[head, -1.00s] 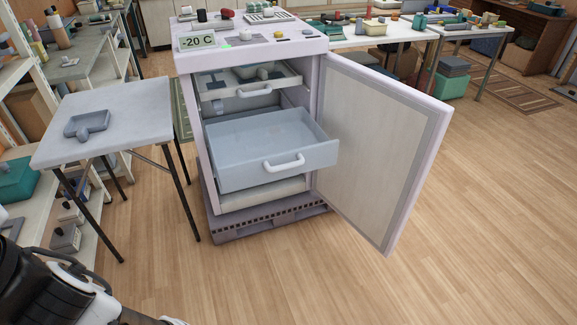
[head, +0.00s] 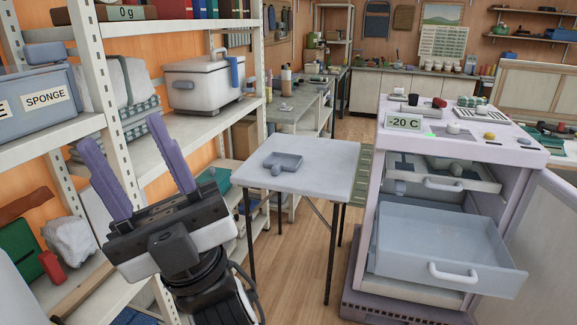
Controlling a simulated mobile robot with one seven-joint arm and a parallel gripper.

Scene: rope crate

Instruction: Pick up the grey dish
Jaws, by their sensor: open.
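The grey dish (head: 284,160) is a small shallow square tray with a rounded stub at its front left. It lies on the light grey top of a small table (head: 318,183) in the middle of the head view. My gripper (head: 122,152) is at the left of the view, with its two purple fingers pointing up and spread wide apart. It is open and empty. It is to the left of the dish and apart from it, in front of the shelves.
An open freezer (head: 457,153) marked -20 C stands right of the table, with a drawer (head: 440,250) pulled out. White shelves at left hold a sponge bin (head: 38,105) and a white cooler box (head: 203,84). The tabletop around the dish is clear.

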